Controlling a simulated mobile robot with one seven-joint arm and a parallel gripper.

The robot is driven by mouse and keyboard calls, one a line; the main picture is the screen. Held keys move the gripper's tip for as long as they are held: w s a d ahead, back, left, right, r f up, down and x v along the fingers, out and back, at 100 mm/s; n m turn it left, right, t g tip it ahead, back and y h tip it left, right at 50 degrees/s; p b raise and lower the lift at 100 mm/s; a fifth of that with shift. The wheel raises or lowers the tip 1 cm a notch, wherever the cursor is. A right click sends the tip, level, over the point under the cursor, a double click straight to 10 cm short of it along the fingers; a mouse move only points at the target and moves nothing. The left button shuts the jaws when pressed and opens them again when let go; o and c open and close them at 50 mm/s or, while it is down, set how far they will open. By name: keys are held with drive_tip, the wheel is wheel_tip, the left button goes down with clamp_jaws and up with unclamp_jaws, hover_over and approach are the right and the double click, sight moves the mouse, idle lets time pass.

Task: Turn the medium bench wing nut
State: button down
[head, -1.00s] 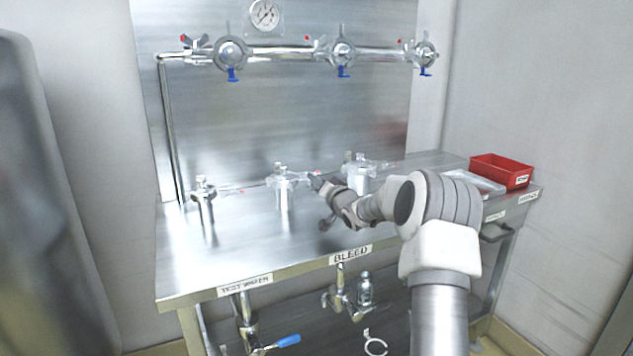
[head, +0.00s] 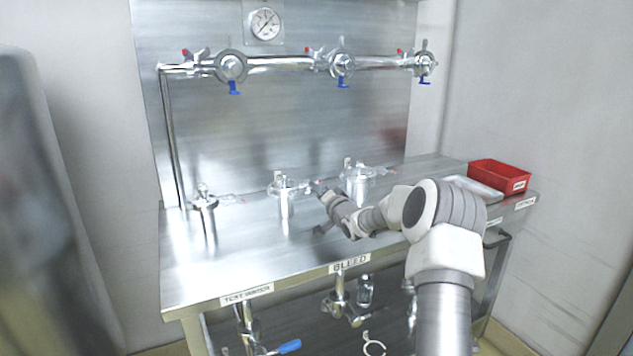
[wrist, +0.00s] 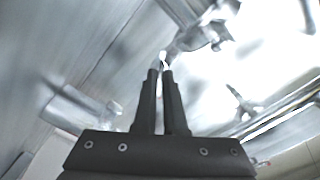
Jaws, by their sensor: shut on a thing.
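Three metal clamp fittings stand on the steel bench (head: 330,235). The middle one (head: 284,196) has a clamp with a wing nut whose slim arm points right to a red tip (head: 319,182). My gripper (head: 319,190) is at that tip, right of the middle fitting, in the head view. In the wrist view, my gripper's (wrist: 162,68) two black fingers are nearly together, with a small bright end between their tips. The clamp (wrist: 205,34) lies just beyond them. I take the held piece to be the middle wing nut; blur hides the exact contact.
The left fitting (head: 204,208) and the right fitting (head: 357,184) stand to either side. A red bin (head: 500,176) and a pale tray (head: 472,188) are at the bench's right end. Pipework with a gauge (head: 264,23) runs along the back wall. The front left of the bench is clear.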

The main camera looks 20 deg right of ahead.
drive_tip(key=m+p, duration=0.2)
drive_tip(key=m, duration=0.1)
drive_tip(key=shift+d+r+m+p, duration=0.1)
drive_tip(key=shift+m+p, duration=0.25)
drive_tip(key=shift+m, duration=0.05)
drive_tip(key=shift+f+m+p, duration=0.2)
drive_tip(key=shift+m+p, duration=0.45)
drive_tip(key=shift+m, duration=1.15)
drive_tip(key=c, duration=1)
unclamp_jaws()
drive_tip(key=shift+s, duration=0.1)
drive_tip(key=s, duration=0.5)
drive_tip(key=s+p, duration=0.1)
drive_tip(key=s, duration=0.5)
drive_tip(key=s+p, duration=0.1)
drive_tip(key=s, duration=0.5)
drive_tip(key=shift+s+d, duration=0.1)
drive_tip(key=shift+d, duration=0.15)
